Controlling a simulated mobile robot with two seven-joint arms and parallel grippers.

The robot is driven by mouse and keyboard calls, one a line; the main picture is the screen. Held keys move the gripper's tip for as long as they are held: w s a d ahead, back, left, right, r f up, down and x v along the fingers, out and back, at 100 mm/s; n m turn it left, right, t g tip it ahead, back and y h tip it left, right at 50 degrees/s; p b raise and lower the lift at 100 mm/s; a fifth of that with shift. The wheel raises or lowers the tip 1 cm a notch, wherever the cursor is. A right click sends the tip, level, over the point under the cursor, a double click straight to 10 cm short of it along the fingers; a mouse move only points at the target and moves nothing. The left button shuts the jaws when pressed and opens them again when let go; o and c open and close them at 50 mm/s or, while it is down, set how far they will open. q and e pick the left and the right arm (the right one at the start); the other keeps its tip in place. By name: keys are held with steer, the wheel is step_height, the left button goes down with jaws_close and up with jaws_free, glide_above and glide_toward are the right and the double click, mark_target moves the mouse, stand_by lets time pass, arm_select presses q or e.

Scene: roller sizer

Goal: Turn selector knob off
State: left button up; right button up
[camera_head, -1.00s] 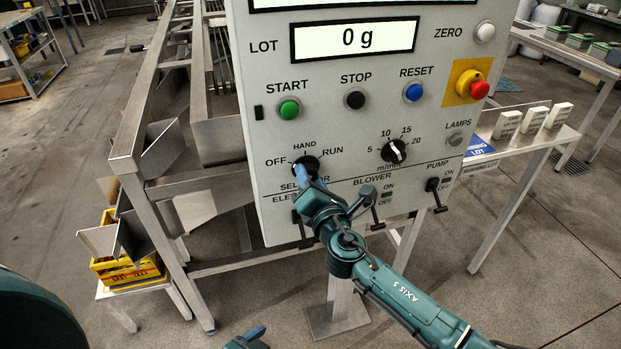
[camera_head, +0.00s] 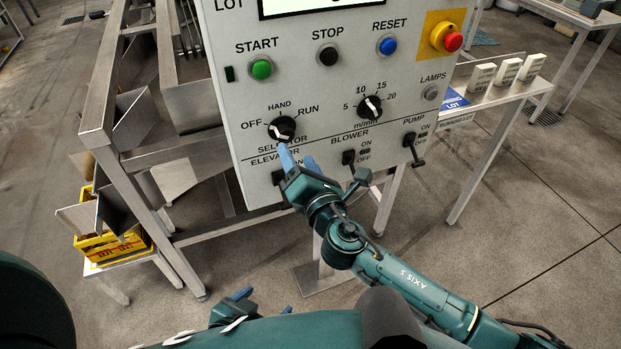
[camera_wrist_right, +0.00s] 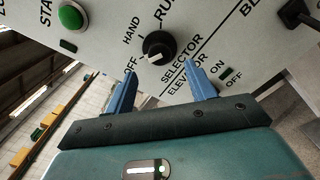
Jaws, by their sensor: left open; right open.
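The black selector knob (camera_head: 282,129) is on the lower left of the grey control panel, with OFF, HAND and RUN printed around it. It also shows in the right wrist view (camera_wrist_right: 158,46), where its white mark appears on the side facing the OFF label. My right gripper (camera_head: 298,160) is open, its blue fingers just below the knob in the head view. In the right wrist view, the fingers (camera_wrist_right: 160,78) are spread apart with nothing between them, and the knob lies beyond the tips. My left gripper (camera_head: 264,302) is open and empty, low in the head view, away from the panel.
The elevator switch (camera_head: 279,178) is close to my right fingers. The blower switch (camera_head: 348,157) and pump switch (camera_head: 411,143) stick out to the right. The speed dial (camera_head: 370,107) and green start button (camera_head: 261,69) are above. A yellow crate (camera_head: 110,246) stands at left.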

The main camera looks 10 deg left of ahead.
steer(key=v, duration=0.6)
steer(key=shift+s+d, duration=0.2)
steer(key=s+d+f+m+g+h, duration=0.25)
steer(key=d+m+h, duration=0.25)
steer(key=d+m, duration=0.45)
steer(key=s+d+f+m+g+h, duration=0.15)
steer(key=d+f+m+h, duration=0.25)
steer(key=d+m, duration=0.55)
steer(key=s+d+f+m+g, duration=0.3)
steer(key=s+d+m+g, duration=0.15)
steer(key=s+m, duration=0.3)
steer(key=s+d+f+m+g, duration=0.3)
steer(key=s+d+m, duration=0.3)
steer(key=s, duration=0.3)
steer(key=w+a+f+n+t+y, duration=0.1)
steer(key=w+a+f+t, duration=0.4)
steer(key=f, duration=0.3)
steer(key=shift+a+f+t+y, duration=0.2)
steer(key=shift+f+t+y, duration=0.2)
steer(key=shift+t, duration=0.35)
steer(key=shift+w, duration=0.1)
